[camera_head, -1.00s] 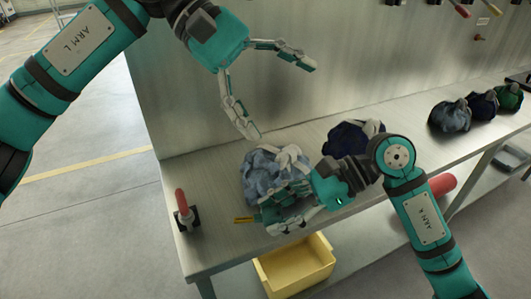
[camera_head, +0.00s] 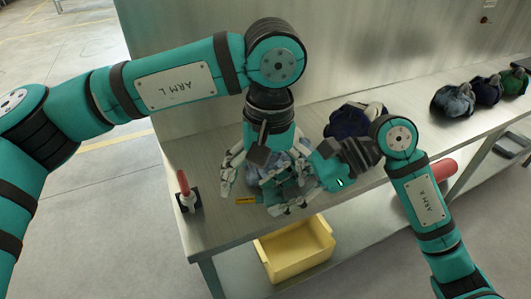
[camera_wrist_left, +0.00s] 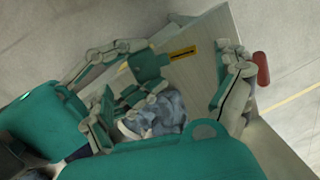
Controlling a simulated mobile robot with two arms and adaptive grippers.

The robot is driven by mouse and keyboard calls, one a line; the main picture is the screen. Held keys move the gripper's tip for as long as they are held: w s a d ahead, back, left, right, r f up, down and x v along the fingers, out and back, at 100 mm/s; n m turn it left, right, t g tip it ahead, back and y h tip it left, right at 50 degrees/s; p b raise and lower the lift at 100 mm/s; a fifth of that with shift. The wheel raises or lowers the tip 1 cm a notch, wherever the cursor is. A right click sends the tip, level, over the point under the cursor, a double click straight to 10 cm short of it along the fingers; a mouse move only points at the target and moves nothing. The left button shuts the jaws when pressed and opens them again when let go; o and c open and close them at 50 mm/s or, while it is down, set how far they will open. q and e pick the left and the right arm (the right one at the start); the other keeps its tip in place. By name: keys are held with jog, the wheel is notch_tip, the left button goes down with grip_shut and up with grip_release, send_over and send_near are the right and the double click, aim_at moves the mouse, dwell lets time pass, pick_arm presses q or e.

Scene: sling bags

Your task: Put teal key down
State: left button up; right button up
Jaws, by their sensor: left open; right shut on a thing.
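A light blue bag (camera_wrist_left: 155,116) with a pale knotted top stands at the bench's near end. It is mostly hidden by my grippers in the head view (camera_head: 282,166). My left gripper (camera_head: 262,177) points down over it, open, with one finger on each side of it in the left wrist view (camera_wrist_left: 167,102).
The metal bench (camera_head: 222,228) carries a dark blue bag (camera_head: 345,121) behind my right gripper and several bags farther right. A red-handled fixture (camera_head: 187,190) stands at its left end. A yellow bin (camera_head: 292,250) sits below the front edge. A yellow label (camera_head: 247,200) lies near the edge.

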aim_at(264, 194)
pick_arm(q)
jog(key=shift+f, duration=1.55)
jog(key=c, duration=1.1)
pick_arm(e)
jog(key=o, duration=1.3)
jog(key=shift+o, duration=0.2)
